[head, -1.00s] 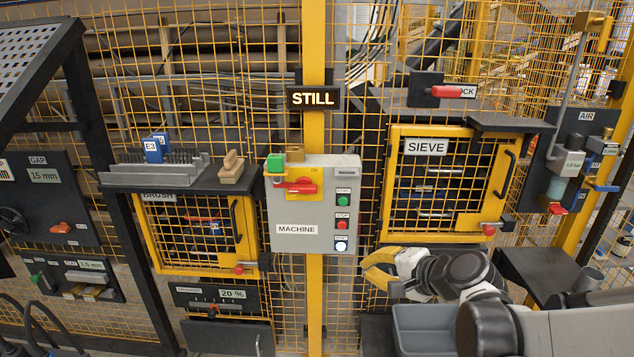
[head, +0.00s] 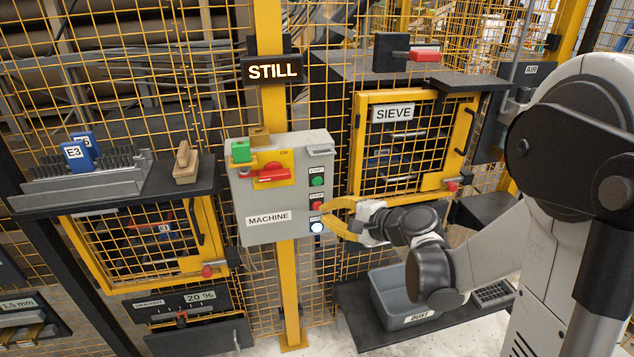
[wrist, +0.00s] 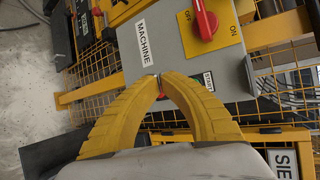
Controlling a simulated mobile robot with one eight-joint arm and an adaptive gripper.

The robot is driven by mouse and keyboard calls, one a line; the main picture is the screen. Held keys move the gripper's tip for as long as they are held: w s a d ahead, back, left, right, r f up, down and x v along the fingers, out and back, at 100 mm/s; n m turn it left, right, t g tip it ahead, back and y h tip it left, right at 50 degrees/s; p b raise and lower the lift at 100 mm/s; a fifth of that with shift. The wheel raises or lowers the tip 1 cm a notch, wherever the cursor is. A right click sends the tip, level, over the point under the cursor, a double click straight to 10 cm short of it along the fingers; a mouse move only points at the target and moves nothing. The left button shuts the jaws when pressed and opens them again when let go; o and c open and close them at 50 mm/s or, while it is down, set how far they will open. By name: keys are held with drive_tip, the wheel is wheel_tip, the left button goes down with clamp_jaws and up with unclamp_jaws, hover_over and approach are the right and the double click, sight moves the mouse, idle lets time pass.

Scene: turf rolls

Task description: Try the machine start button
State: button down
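The grey machine box (head: 265,207), labelled MACHINE, hangs on the yellow post; it also shows in the wrist view (wrist: 148,62). On its right side are the green start button (head: 318,181), the red stop button (head: 318,206) and a pale lit button (head: 317,228) in a column. The START label (wrist: 208,80) shows in the wrist view. My gripper (head: 326,214) is at the box's right edge, close to the lower buttons. In the wrist view its yellow fingertips (wrist: 159,77) meet, with nothing held. I cannot tell whether they touch the panel. The sign (head: 272,71) reads STILL.
A red rotary switch (head: 271,175) and a green block (head: 240,151) are at the box's upper left. The sieve door (head: 394,113) is to the right, the grey dust bin (head: 388,301) below my arm. A shelf (head: 60,200) with blue E3 pieces stands left.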

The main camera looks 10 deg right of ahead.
approach(308, 188)
drive_tip(key=shift+s+a+x, duration=0.1)
drive_tip(key=shift+a+x, duration=0.05)
drive_tip(key=shift+x, duration=0.65)
drive_tip(key=shift+s+a+x, duration=0.1)
drive_tip(key=shift+a+x, duration=0.05)
drive_tip(key=shift+x, duration=0.65)
drive_tip(key=shift+s+a+x, duration=0.1)
drive_tip(key=shift+x, duration=0.7)
drive_tip(key=shift+f, duration=0.15)
drive_tip(key=shift+w, duration=0.4)
drive_tip(key=shift+w, duration=0.4)
drive_tip(key=shift+s, duration=0.1)
idle(0.3)
drive_tip(key=shift+s, duration=0.75)
drive_tip(key=shift+s+b, duration=0.35)
drive_tip(key=shift+s, duration=2.15)
